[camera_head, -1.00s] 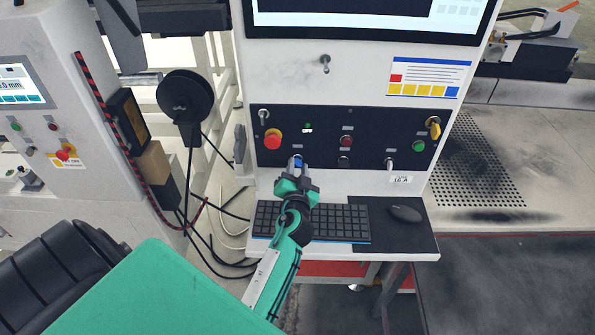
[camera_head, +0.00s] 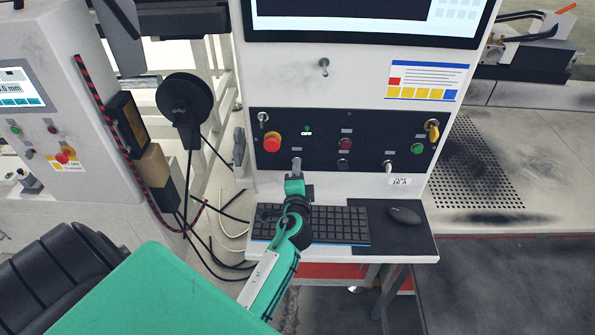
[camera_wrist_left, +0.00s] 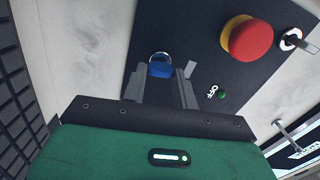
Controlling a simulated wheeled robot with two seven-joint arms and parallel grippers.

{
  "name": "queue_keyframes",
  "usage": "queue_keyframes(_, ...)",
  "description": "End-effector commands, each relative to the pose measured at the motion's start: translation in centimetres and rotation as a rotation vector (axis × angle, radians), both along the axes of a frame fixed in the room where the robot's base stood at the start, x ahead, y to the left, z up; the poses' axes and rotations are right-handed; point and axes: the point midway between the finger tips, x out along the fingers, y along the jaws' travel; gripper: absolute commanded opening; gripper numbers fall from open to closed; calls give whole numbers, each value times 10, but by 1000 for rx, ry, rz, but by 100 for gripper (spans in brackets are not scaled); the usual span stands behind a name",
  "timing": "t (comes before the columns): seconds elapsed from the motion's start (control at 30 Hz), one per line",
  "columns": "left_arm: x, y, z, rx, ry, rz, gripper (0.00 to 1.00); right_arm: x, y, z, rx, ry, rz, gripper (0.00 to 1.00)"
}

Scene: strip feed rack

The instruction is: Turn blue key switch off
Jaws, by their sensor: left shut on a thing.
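The blue key switch (camera_wrist_left: 160,68) sits on the dark control panel (camera_head: 325,148). In the left wrist view its blue part shows between my two grey fingers, below a shiny metal collar. My left gripper (camera_head: 297,164) reaches the lower left of the panel and is shut on the switch; it also shows in the left wrist view (camera_wrist_left: 162,75). In the head view the gripper hides the switch. A lit "OFF" label (camera_head: 307,133) shows above it on the panel. My right gripper is not in view.
A red emergency button (camera_head: 272,140) with a yellow base is up and left of my gripper. A yellow-handled switch (camera_head: 433,130) and a green button (camera_head: 417,149) are at the right. A keyboard (camera_head: 340,224) and mouse (camera_head: 404,215) lie on the shelf below.

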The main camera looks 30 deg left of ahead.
Motion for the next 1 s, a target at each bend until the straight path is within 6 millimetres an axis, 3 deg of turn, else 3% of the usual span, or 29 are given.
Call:
queue_keyframes(0.3,0,0,0,105,63,-1,6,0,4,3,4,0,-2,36)
queue_keyframes(0.87,0,0,0,125,77,-1,6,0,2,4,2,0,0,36)
queue_keyframes(0.9,0,0,0,125,76,-1,37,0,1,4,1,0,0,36)
queue_keyframes(1.0,0,0,0,125,76,-1,51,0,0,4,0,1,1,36)
